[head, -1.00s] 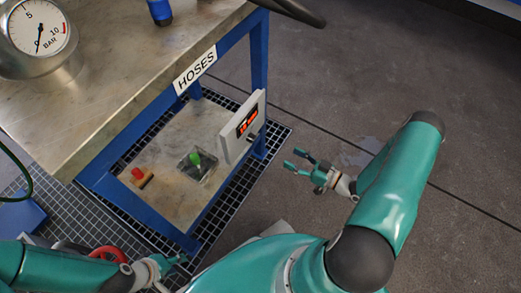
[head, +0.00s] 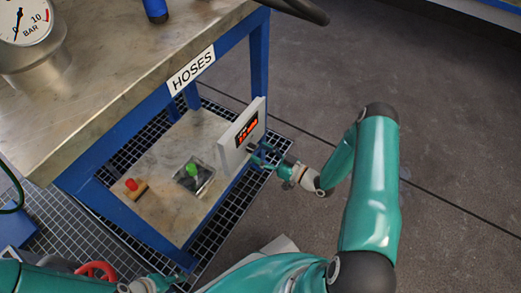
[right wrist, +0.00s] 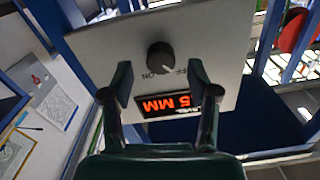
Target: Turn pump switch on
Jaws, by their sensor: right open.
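The pump switch is a black round knob (right wrist: 160,57) on a light grey panel (right wrist: 205,40), with ON and OFF lettered beside it. I cannot tell clearly which mark it points to. In the head view the panel (head: 235,132) is fixed at the blue table's lower right side. My right gripper (head: 262,153) is at the panel's face. In the right wrist view my right gripper (right wrist: 162,82) is open, with its fingers on either side of the knob and no clear contact. My left gripper (head: 178,281) is low at the bottom edge, its fingers partly hidden.
A red display (right wrist: 170,107) is on the panel beside the knob. The table's lower shelf (head: 160,165) bears a green button (head: 191,170) and a red button (head: 131,184). A gauge (head: 24,20) stands on the tabletop. The floor at right (head: 450,130) is clear.

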